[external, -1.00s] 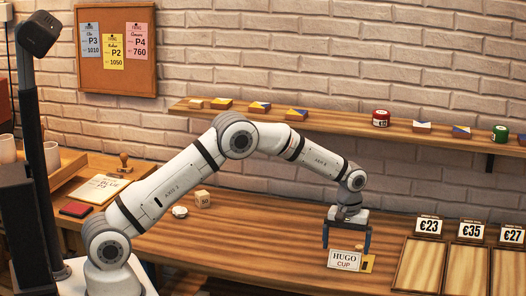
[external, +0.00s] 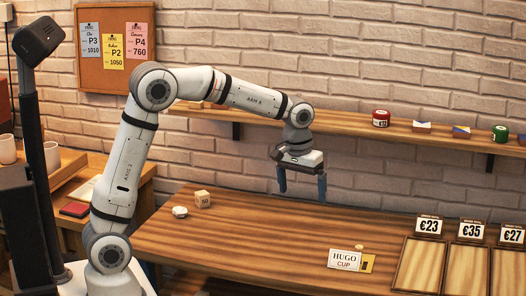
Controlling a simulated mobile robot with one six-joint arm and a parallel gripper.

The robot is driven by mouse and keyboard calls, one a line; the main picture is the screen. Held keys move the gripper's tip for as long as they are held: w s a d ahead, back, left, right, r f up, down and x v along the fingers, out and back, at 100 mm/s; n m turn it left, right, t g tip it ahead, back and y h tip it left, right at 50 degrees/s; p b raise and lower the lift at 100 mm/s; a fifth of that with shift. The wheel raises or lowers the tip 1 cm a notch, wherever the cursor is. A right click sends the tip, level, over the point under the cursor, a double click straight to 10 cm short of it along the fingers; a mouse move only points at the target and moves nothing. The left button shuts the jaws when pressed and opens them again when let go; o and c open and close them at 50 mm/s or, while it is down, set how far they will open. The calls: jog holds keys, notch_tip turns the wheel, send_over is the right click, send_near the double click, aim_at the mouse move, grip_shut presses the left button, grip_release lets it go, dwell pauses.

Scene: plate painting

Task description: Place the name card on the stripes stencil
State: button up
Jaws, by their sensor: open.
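The white name card (external: 345,260), reading "HUGO CUP", stands on the wooden table near its front edge. A yellow piece with a dark mark (external: 368,264) shows at its right side; I cannot tell whether it is the stripes stencil or part of the card. No stencil is clearly recognisable. My gripper (external: 301,188) is open and empty, pointing down in the air above the table, up and to the left of the card and apart from it.
Price signs (external: 429,226) with wooden trays (external: 418,268) fill the table's right end. A die-like block (external: 203,200) and a small white round thing (external: 180,212) lie at left. A wall shelf (external: 350,121) holds small items. The middle of the table is clear.

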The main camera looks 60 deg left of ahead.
jog(key=s+a+m+t, duration=0.1)
jog(key=s+m, duration=0.4)
jog(key=s, duration=2.3)
jog(key=shift+s+a+f+t, duration=0.15)
jog(key=shift+f+t, duration=0.05)
jog(key=shift+t, duration=0.2)
